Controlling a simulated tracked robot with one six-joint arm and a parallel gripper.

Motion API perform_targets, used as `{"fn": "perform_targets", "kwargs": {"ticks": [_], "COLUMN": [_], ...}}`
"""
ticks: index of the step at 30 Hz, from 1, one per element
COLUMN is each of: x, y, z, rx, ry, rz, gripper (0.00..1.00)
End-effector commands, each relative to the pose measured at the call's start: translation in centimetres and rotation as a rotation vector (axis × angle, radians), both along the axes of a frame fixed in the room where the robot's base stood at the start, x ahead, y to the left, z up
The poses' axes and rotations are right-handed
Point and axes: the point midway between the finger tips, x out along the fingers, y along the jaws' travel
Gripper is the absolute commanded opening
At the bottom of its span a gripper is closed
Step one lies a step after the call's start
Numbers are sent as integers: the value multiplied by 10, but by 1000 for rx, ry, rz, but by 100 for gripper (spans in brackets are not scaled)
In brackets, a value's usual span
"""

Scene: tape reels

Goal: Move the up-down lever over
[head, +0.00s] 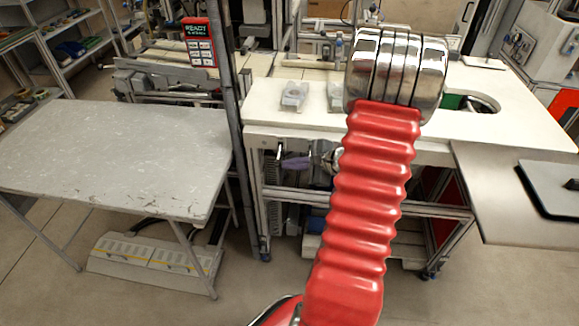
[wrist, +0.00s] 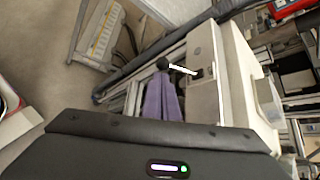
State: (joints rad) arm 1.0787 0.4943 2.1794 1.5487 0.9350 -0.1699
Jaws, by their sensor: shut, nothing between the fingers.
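The lever is a thin pale rod with a round black knob (wrist: 163,64) in the wrist view. It sticks out of a grey panel (wrist: 205,95) and points left in that view, away from the dark slot at its root. My gripper (wrist: 160,138) fills the bottom of the wrist view as a dark body with a small lit display.
The white table (head: 265,112) stands above the lever. A dark post (head: 232,110) and a grey table (head: 120,150) are to the left. Open floor lies in front.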

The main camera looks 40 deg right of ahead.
Motion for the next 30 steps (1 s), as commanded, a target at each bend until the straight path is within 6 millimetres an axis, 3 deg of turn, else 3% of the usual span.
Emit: {"fn": "perform_targets", "kwargs": {"ticks": [30], "x": [1], "y": [4], "z": [11], "rx": [107], "ry": [77], "rz": [6], "gripper": [0]}}
